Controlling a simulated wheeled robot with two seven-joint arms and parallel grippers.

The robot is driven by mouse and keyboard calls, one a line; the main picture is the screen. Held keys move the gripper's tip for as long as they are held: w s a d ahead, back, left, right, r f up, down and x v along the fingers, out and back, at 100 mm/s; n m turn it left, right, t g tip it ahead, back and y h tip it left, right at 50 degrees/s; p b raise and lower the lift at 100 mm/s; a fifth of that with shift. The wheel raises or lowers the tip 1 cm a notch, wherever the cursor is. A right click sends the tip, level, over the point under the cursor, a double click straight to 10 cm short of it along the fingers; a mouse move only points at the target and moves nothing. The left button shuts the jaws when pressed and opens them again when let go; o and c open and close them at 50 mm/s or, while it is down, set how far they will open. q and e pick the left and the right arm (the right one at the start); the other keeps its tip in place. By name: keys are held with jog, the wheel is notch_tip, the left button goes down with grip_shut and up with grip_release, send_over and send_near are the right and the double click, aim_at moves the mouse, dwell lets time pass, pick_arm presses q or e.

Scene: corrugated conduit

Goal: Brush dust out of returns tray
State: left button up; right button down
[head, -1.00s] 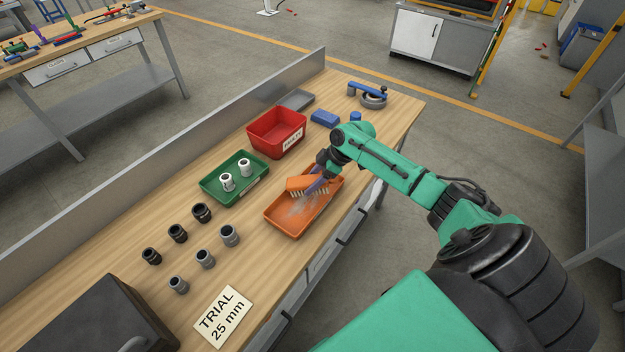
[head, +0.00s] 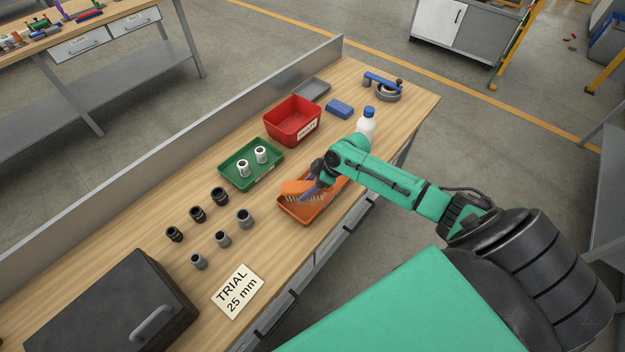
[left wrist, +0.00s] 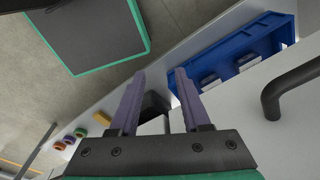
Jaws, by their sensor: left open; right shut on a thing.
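The orange returns tray (head: 308,219) lies near the front edge of the wooden bench in the head view. My right gripper (head: 313,190) is shut on an orange brush (head: 294,187) with pale bristles. The brush is over the tray's far left part, bristles down; whether they touch the tray floor I cannot tell. The gripper and brush hide part of the tray, and dust is hard to make out now. My left gripper (left wrist: 160,82) is open in the left wrist view, with nothing held between its purple fingers. It is not visible in the head view.
Behind the orange tray are a green tray (head: 234,176) with two white fittings and a red bin (head: 291,122). A white bottle (head: 366,124) stands beyond my right arm. Several dark and grey fittings and a TRIAL card (head: 237,291) lie left. A blue tray (left wrist: 240,50) shows in the left wrist view.

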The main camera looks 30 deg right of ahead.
jog(key=shift+s+a, duration=0.1)
jog(key=shift+a, duration=0.05)
jog(key=shift+r, duration=3)
jog(key=shift+r, duration=1.55)
jog(key=shift+f, duration=0.15)
jog(key=shift+t+y, duration=0.9)
jog(key=f+b, duration=0.1)
jog(key=f, duration=0.1)
jog(key=f+b, duration=0.2)
jog(key=s+f+b, duration=0.1)
jog(key=f, duration=0.1)
jog(key=shift+d, duration=0.25)
jog(key=shift+r, duration=0.15)
